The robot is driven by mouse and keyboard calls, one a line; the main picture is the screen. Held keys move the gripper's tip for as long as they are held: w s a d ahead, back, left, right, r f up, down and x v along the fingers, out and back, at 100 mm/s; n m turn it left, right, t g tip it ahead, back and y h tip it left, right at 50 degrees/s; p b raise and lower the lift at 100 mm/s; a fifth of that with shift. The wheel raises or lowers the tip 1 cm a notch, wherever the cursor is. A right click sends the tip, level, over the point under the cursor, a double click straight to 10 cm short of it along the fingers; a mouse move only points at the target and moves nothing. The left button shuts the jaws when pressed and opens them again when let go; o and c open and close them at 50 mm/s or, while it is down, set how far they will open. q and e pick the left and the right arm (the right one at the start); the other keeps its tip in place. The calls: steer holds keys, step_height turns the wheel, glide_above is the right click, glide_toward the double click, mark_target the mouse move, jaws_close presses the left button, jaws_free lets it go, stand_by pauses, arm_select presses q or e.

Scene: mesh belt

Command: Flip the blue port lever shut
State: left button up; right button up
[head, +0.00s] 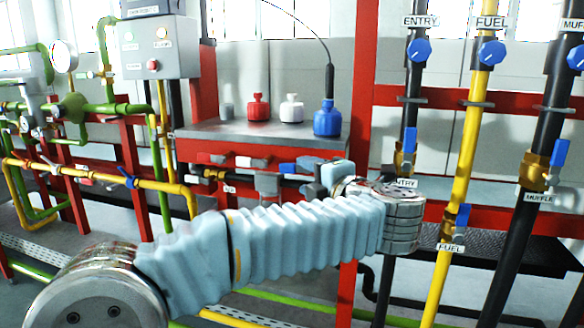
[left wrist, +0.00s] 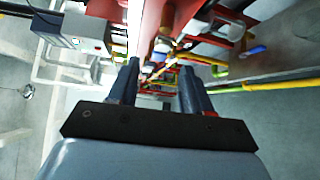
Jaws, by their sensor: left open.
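The blue port lever (head: 289,168) is the rightmost of a row of coloured levers under the front edge of the red-framed shelf. It lies about level, and its right end is close to or partly behind my left gripper. I cannot tell whether a finger touches the lever. My right gripper is not in view.
The shelf (head: 215,130) carries red, white and blue bottles. A grey-white lever (head: 252,162) is left of the blue one. Vertical pipes with blue valve handles, labelled ENTRY, FUEL (head: 463,160) and MUFFLE, stand at right. A control box (head: 158,47) and green and yellow pipes are at left.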

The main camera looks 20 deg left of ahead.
mark_target(294, 170)
arm_select(q)
steer(key=x, duration=0.7)
steer(key=shift+w, duration=0.1)
steer(key=shift+c, duration=0.2)
